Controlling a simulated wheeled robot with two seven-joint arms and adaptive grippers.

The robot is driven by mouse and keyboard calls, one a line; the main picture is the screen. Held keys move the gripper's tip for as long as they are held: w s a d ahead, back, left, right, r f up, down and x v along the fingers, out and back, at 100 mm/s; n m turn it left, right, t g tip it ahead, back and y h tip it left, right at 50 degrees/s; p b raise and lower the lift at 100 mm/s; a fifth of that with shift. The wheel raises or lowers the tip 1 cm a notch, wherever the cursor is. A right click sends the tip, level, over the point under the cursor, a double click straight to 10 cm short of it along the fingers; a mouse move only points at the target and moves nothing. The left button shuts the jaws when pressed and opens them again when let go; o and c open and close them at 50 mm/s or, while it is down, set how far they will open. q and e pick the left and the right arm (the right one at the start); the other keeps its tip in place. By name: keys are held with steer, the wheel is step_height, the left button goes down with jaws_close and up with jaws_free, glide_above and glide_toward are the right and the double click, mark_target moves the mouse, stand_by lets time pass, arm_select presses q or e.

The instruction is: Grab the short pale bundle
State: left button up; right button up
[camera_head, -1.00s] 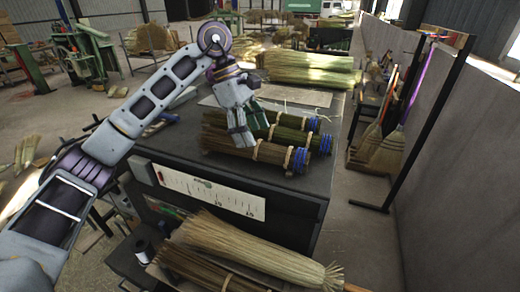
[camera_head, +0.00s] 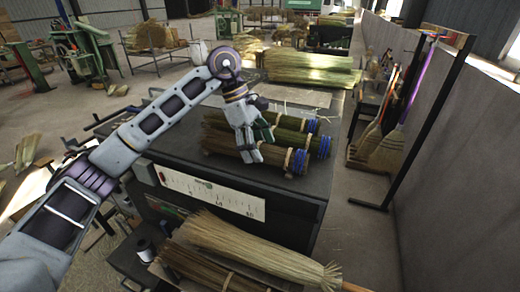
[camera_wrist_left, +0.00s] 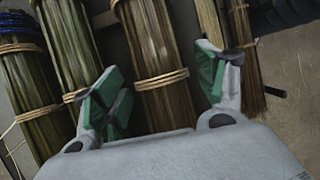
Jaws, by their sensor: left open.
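Three short tied bundles lie side by side on the dark bench top. The front one (camera_head: 274,155) is tan and the palest of the three. The middle bundle (camera_head: 319,146) and the rear bundle (camera_head: 292,122) look greener. Blue bands show at their right ends. My left gripper (camera_head: 259,142) is open, low over the front bundle. In the left wrist view, its green-padded fingers (camera_wrist_left: 163,80) stand on either side of the tan bundle (camera_wrist_left: 152,45), which has two twine bands. The fingers' contact with it cannot be told. My right gripper is out of view.
Long pale straw bundles (camera_head: 240,240) lie on a lower shelf in front of the bench (camera_head: 180,152). A long yellow-green bundle (camera_head: 310,68) lies at the bench's far end. A broom rack (camera_head: 430,120) stands to the right. The bench's front left is clear.

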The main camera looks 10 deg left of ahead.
arm_select(q)
steer(key=shift+d+f, duration=0.25)
steer(key=shift+f, duration=0.45)
steer(key=c, duration=1.1)
